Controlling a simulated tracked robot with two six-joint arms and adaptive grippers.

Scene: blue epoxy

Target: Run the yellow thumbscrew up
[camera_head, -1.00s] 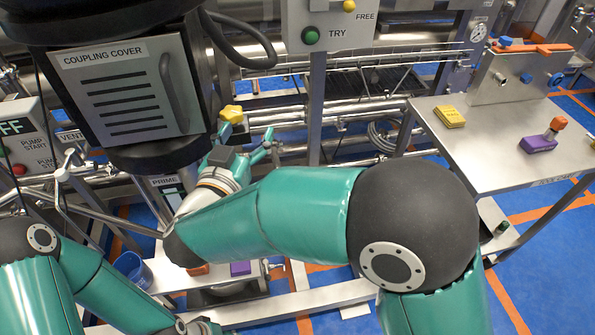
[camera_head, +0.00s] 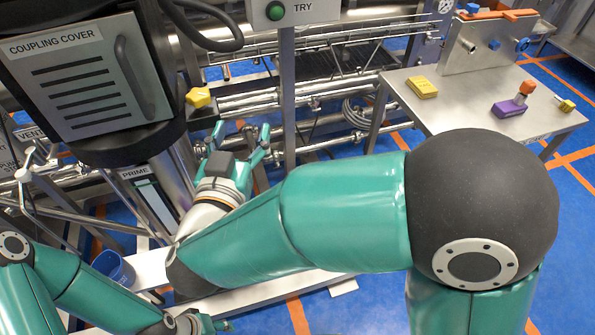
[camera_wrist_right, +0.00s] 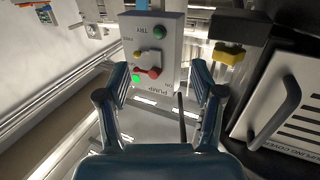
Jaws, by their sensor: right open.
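The yellow thumbscrew (camera_head: 199,97) is a lobed knob beside the lower edge of the grey coupling cover housing in the head view. In the right wrist view the yellow thumbscrew (camera_wrist_right: 228,53) is at the upper right, under a dark block and outside the finger gap. My right gripper (camera_head: 241,133) is open and empty, below and to the right of the thumbscrew in the head view, apart from it. Its two fingers (camera_wrist_right: 159,78) stand wide apart in the wrist view. My left gripper (camera_head: 205,325) shows only partly at the bottom edge; its fingers are unclear.
The coupling cover (camera_head: 80,80) and its handle stand close by. A post carries the TRY button box (camera_head: 310,10). Pipes (camera_head: 250,100) run behind my right gripper. A steel table (camera_head: 455,115) at right holds yellow and purple blocks. A blue cup (camera_head: 115,268) is lower left.

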